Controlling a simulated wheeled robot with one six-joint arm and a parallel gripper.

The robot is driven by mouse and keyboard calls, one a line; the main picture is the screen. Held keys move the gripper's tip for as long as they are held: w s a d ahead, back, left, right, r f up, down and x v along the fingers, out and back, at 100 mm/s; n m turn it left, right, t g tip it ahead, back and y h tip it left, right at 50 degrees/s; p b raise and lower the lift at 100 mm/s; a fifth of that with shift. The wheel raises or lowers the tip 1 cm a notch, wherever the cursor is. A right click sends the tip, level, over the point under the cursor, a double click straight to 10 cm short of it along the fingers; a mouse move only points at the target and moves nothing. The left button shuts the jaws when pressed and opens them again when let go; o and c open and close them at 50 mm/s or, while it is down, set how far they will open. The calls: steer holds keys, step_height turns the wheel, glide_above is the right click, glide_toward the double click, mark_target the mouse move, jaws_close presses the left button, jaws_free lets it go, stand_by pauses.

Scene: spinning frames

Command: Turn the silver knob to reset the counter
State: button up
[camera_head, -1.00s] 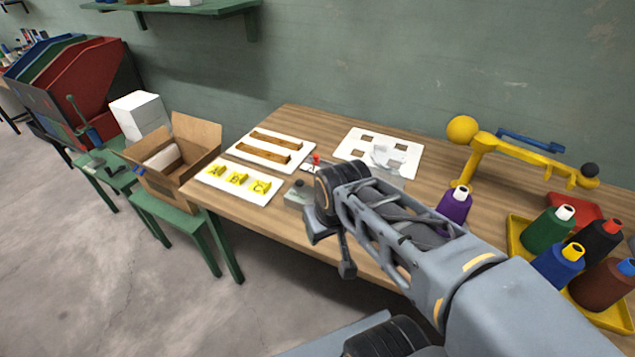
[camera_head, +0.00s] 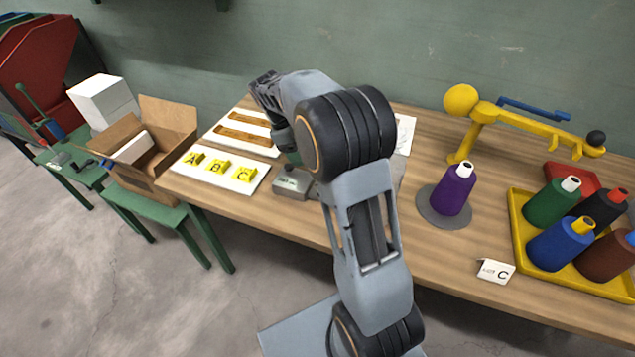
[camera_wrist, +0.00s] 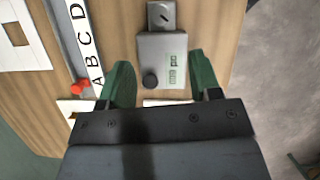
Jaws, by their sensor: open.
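The counter (camera_wrist: 176,45) is a grey box with a small pale display (camera_wrist: 176,70); its digits are too small to read surely. A dark round knob (camera_wrist: 150,78) sits on its face. A silver plate with a round slotted part (camera_wrist: 163,16) adjoins the box at the top of the wrist view. In the head view the counter (camera_head: 291,184) stands near the table's front edge, partly hidden by my arm. My gripper (camera_wrist: 160,62) is open and empty, its green fingers on either side of the counter in the wrist view. Contact cannot be told.
A strip lettered A to D with a red pointer (camera_wrist: 80,87) lies beside the counter. A white board with yellow A, B, C blocks (camera_head: 218,168) lies left. A purple spool (camera_head: 454,190) and a yellow tray of spools (camera_head: 516,222) stand right. A cardboard box (camera_head: 165,120) is left.

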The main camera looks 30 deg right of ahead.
steer(key=x, duration=1.2)
steer(key=c, duration=0.9)
